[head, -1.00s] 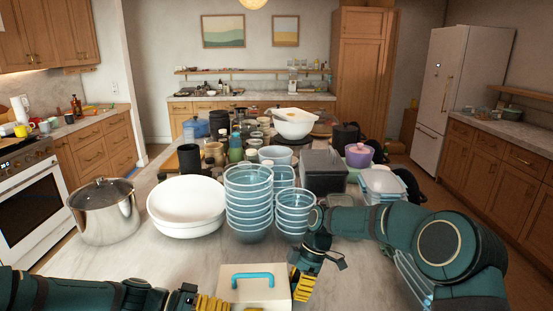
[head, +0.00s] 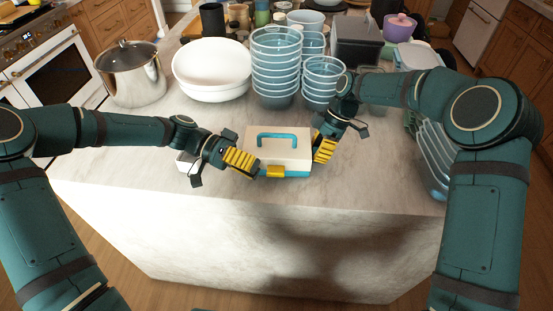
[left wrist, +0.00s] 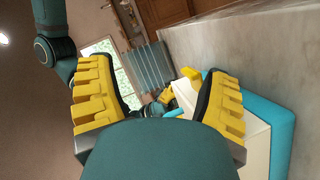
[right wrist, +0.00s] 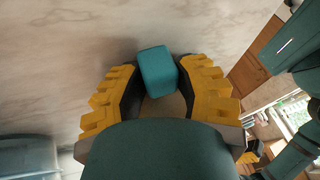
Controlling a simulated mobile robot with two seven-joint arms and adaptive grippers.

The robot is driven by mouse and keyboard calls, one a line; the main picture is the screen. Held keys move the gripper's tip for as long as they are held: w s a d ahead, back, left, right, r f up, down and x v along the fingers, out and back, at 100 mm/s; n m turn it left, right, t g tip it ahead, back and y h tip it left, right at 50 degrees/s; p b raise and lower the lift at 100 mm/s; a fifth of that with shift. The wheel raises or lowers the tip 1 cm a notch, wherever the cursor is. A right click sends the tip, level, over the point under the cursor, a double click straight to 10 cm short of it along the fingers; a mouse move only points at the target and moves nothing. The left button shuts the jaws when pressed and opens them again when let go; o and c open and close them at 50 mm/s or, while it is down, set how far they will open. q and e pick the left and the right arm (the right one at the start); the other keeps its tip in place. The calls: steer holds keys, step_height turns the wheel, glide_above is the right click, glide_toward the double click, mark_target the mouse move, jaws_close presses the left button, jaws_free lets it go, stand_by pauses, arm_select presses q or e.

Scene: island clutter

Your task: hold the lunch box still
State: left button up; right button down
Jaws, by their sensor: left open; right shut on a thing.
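The lunch box (head: 292,155), cream with a teal base, a teal handle and a yellow front latch, sits upright near the counter's front edge in the head view. My right gripper (head: 325,150) is at its right side. In the right wrist view, a teal end of the lunch box (right wrist: 158,70) lies between the closed fingers. My left gripper (head: 242,162) is open at the box's left front, close to the latch. The box's left end is partly hidden.
Stacked clear bowls (head: 276,70), white bowls (head: 212,75) and a steel pot (head: 130,75) stand behind. Clear containers (head: 432,150) stand right, by my right arm. The counter left of the box is mostly clear.

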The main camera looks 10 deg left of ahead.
mark_target(275, 172)
arm_select(q)
steer(key=d+r+m+g+y, duration=0.1)
steer(key=m+y, duration=0.1)
steer(key=m, duration=0.3)
steer(key=w+d+r+m+g+y, duration=0.1)
steer(key=m+y, duration=0.2)
steer(key=m, duration=0.3)
steer(key=w+r+m+g+y, duration=0.1)
steer(key=m+y, duration=0.1)
steer(key=m, duration=0.4)
steer(key=shift+d+r+y, duration=0.2)
steer(key=shift+d+y, duration=0.2)
steer(key=w+d+r+m+t+y, duration=0.25)
steer(key=w+r+m+y, duration=0.3)
steer(key=m, duration=0.45)
steer(key=shift+y, duration=0.45)
steer(key=x, duration=1.2)
steer(key=shift+a+f, duration=0.35)
steer(key=c, duration=1.3)
